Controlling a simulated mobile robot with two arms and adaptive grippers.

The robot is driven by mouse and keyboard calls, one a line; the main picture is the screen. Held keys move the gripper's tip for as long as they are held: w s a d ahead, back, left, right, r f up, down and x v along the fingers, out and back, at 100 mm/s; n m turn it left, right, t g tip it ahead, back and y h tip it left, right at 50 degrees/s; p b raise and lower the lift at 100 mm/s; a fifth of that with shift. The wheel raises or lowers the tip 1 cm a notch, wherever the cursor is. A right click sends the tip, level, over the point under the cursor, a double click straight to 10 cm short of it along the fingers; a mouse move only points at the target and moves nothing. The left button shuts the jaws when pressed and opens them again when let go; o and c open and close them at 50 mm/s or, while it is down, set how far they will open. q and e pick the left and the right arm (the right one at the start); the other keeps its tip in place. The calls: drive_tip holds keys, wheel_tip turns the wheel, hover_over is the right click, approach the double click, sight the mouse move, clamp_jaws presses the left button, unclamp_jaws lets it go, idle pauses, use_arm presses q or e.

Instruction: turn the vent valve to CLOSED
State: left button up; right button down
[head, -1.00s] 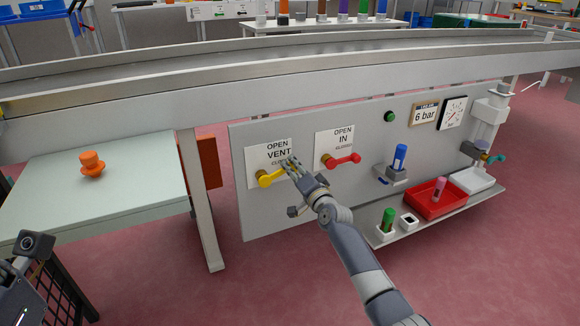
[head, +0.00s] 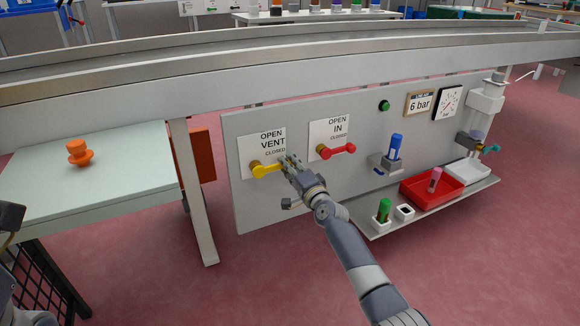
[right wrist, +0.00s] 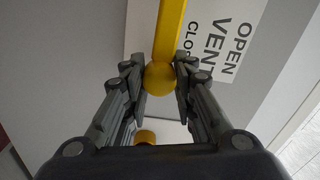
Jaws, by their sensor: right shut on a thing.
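The lever points right and slightly up in the head view, below the word CLOSED. My right gripper (head: 287,164) is at the lever's free end. In the right wrist view the gripper (right wrist: 160,80) is shut on the lever's round yellow knob (right wrist: 160,79), with a finger on each side. The yellow bar runs up from the knob. Only part of my left arm shows at the left edge; its gripper is out of view.
The red IN valve lever (head: 338,150) is close to the right of my gripper. A shelf below holds a red tray (head: 432,186) and a green cylinder (head: 384,210). A pale table (head: 100,190) with an orange knob (head: 79,153) stands at left.

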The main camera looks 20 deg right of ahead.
drive_tip(key=shift+s+f, duration=0.1)
drive_tip(key=shift+f, duration=0.2)
drive_tip(key=c, duration=1.3)
unclamp_jaws()
drive_tip(key=shift+r, duration=0.1)
drive_tip(key=s, duration=1.2)
drive_tip(key=shift+d, duration=0.2)
